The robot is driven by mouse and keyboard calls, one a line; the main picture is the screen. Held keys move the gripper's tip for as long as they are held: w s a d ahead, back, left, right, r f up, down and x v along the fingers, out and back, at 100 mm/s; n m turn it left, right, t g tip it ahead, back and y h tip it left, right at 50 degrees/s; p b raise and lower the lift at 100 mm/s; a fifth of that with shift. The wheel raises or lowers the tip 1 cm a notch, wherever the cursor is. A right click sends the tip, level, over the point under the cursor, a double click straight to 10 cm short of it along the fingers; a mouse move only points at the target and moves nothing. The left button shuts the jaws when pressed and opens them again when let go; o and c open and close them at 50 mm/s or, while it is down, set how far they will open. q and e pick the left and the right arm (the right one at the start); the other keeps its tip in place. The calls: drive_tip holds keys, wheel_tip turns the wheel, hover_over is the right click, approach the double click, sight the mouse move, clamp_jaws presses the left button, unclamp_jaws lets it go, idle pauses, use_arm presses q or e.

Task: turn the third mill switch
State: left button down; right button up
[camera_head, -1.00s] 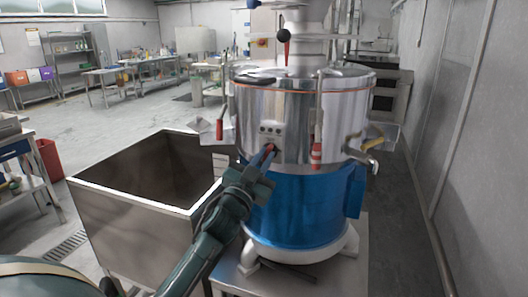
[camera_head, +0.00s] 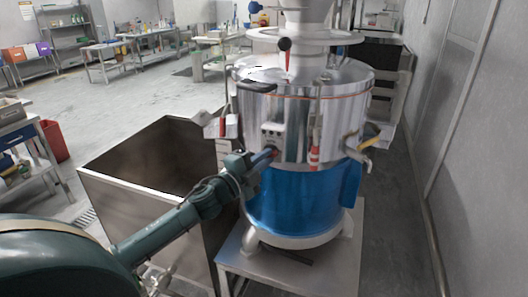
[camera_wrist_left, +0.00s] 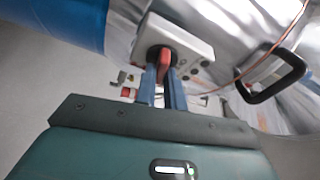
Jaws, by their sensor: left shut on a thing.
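The mill (camera_head: 300,122) is a large steel drum with a blue lower band (camera_head: 295,205), standing on a metal stand. A small panel (camera_head: 272,134) with several switches sits on its front. In the left wrist view the panel is a pale box with a red switch (camera_wrist_left: 166,58) on a dark round base. My left gripper (camera_head: 272,154) is at the lower part of this panel. Its two blue fingers (camera_wrist_left: 163,84) are shut on the red switch, one on each side. The fingers hide part of the switch. My right gripper is not in view.
An open metal bin (camera_head: 140,185) stands left of the mill, under my left arm. Red-handled clamps (camera_head: 314,157) and a spout (camera_head: 358,165) stick out from the drum. A grey wall (camera_head: 475,130) closes the right side. Open floor lies at the back left.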

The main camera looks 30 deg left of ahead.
use_arm(q)
drive_tip(key=shift+m+g, duration=0.5)
drive_tip(key=shift+m, duration=1.1)
drive_tip(key=c, duration=1.5)
unclamp_jaws()
drive_tip(key=s, duration=0.4)
drive_tip(key=s+a+b, duration=0.1)
drive_tip(key=s, duration=0.3)
drive_tip(key=s+a+b, duration=0.1)
drive_tip(key=s, duration=0.4)
drive_tip(key=shift+r, duration=0.1)
